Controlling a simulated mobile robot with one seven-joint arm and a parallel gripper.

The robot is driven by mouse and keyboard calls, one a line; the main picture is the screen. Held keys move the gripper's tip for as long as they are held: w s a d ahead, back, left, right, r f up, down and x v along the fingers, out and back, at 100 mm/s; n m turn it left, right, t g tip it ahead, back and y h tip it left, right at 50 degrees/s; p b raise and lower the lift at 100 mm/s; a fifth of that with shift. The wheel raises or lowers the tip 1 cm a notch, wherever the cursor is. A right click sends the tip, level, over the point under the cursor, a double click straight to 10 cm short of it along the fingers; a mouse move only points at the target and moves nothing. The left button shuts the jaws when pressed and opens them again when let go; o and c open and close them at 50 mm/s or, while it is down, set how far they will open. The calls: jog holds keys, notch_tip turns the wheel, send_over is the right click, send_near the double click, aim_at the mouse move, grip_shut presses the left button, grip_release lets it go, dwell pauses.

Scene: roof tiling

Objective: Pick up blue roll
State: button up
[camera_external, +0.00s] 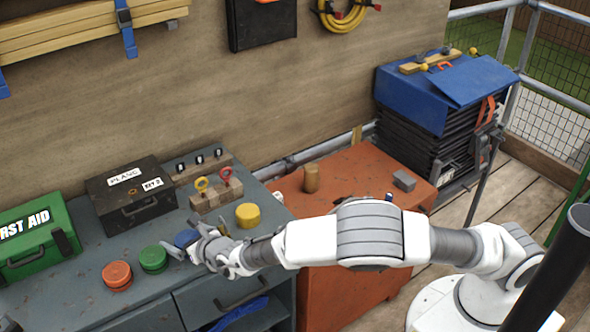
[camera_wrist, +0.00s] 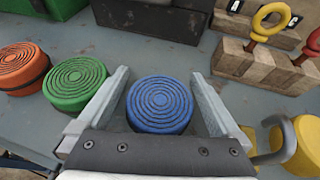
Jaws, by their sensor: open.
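The blue roll (camera_wrist: 160,104) is a short ribbed cylinder standing on the grey bench top. In the wrist view it lies between the two open fingers of my gripper (camera_wrist: 160,95), with small gaps visible at both sides. In the external view my gripper (camera_external: 195,250) is low over the bench, and the blue roll (camera_external: 187,238) shows partly behind it. Whether the fingers are at the roll's height is hard to tell.
A green roll (camera_external: 153,259) and an orange roll (camera_external: 117,275) stand to the left. A yellow roll (camera_external: 247,215) stands to the right. Behind are a wooden block with ring handles (camera_external: 208,199), a black case (camera_external: 130,195) and a green first aid box (camera_external: 36,240).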

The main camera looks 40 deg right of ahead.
jog(key=shift+w, duration=0.15)
jog(key=c, duration=1.3)
